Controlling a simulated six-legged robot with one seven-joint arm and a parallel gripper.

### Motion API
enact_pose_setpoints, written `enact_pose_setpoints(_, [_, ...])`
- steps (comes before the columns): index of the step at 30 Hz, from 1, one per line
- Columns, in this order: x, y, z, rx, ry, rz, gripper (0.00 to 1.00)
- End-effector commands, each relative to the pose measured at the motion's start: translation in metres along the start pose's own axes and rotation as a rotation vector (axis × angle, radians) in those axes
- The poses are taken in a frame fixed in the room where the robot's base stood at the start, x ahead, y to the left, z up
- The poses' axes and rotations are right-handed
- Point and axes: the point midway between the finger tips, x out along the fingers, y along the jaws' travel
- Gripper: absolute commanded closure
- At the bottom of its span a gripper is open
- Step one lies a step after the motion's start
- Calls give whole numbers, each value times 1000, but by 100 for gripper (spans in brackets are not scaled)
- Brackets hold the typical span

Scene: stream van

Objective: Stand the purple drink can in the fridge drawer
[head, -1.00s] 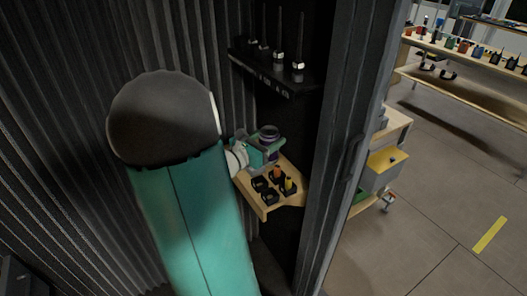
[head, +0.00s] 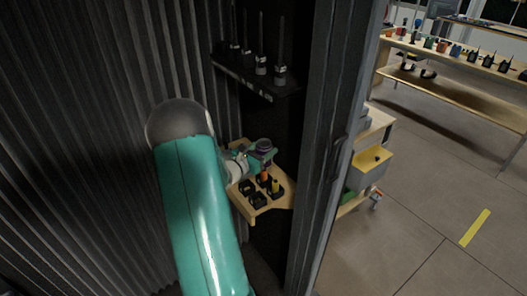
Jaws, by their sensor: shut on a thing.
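The purple can (head: 264,143) shows as a small dark purple cylinder with a dark top, roughly upright. My gripper (head: 259,152) is shut on it and hides its lower part. The gripper holds it over the back of a small wooden shelf in the dark corner. I cannot make out a fridge drawer for certain.
The wooden shelf (head: 241,202) carries several black square cups (head: 257,199), with orange and yellow items in some. A black rack (head: 255,78) with several upright antennas hangs above. A dark post (head: 315,150) stands close on the right. Beyond it are a grey-yellow box (head: 366,168) and open floor.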

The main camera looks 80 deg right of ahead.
Motion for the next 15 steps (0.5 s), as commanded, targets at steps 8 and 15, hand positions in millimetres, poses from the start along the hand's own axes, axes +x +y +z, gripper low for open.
enact_pose_setpoints(8, [0, 0, -7, 2, -3, 0, 78])
enact_pose_setpoints(15, [0, 0, -10, 2, -2, -1, 29])
